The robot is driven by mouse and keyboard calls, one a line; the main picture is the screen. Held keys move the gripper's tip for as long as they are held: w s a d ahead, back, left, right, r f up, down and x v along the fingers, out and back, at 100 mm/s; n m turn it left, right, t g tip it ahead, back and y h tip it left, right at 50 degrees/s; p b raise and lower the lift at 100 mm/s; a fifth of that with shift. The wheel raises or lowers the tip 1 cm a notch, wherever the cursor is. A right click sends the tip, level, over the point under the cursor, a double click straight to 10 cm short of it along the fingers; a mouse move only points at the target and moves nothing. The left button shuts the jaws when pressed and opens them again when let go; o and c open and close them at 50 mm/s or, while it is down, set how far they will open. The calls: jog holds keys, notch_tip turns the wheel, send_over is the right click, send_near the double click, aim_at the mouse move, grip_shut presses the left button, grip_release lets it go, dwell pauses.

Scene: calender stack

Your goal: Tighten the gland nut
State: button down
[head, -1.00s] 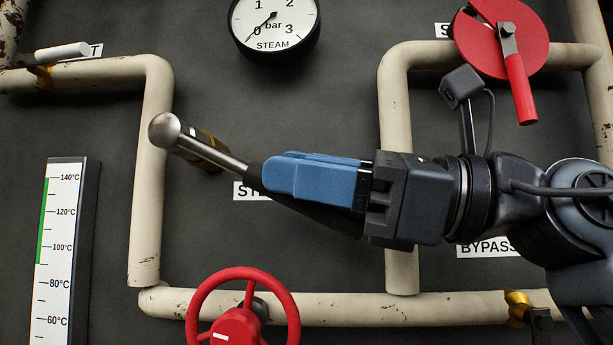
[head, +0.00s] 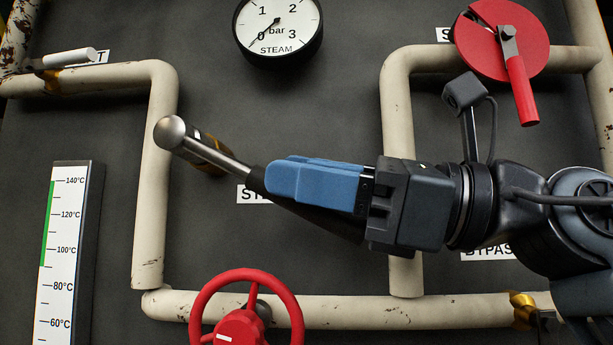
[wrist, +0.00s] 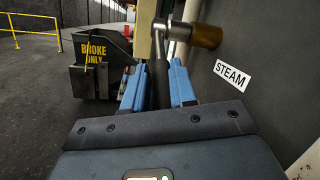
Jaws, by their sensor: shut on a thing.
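A steel rod-shaped tool with a rounded head (head: 170,132) and a dark handle slants across the panel. My gripper (head: 270,180) has its blue fingers shut on the dark handle. A brass-brown cylinder (head: 213,152) sticks out behind the rod; it may be the gland nut. In the wrist view the tool's head (wrist: 179,30) is beside the brass cylinder (wrist: 207,36) and appears joined to it. The tool's shaft runs back between my fingers (wrist: 160,90). The cylinder's far side and any threads are hidden.
A cream pipe (head: 155,190) runs left of the tool head. A red handwheel (head: 245,315) is below, and a red disc valve (head: 490,38) is upper right. A steam gauge (head: 278,25) is above and a thermometer (head: 65,250) at left. A dark bin (wrist: 95,60) stands beyond.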

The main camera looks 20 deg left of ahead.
jog(key=shift+d+r+h+p, duration=0.2)
jog(key=shift+r+h+p, duration=0.4)
jog(key=shift+r+p, duration=0.25)
jog(key=shift+f, duration=0.15)
jog(key=shift+s, duration=0.3)
jog(key=shift+d+b, duration=0.15)
jog(key=shift+b, duration=0.15)
jog(key=shift+s+d+b, duration=0.15)
jog(key=shift+s+b, duration=0.5)
jog(key=shift+b, duration=0.15)
dwell(2.4)
jog(key=shift+s, duration=0.2)
dwell(0.3)
jog(key=s, duration=0.2)
jog(key=shift+s+d+b, duration=0.3)
jog(key=shift+d+b, duration=0.05)
jog(key=shift+r, duration=0.2)
dwell(0.4)
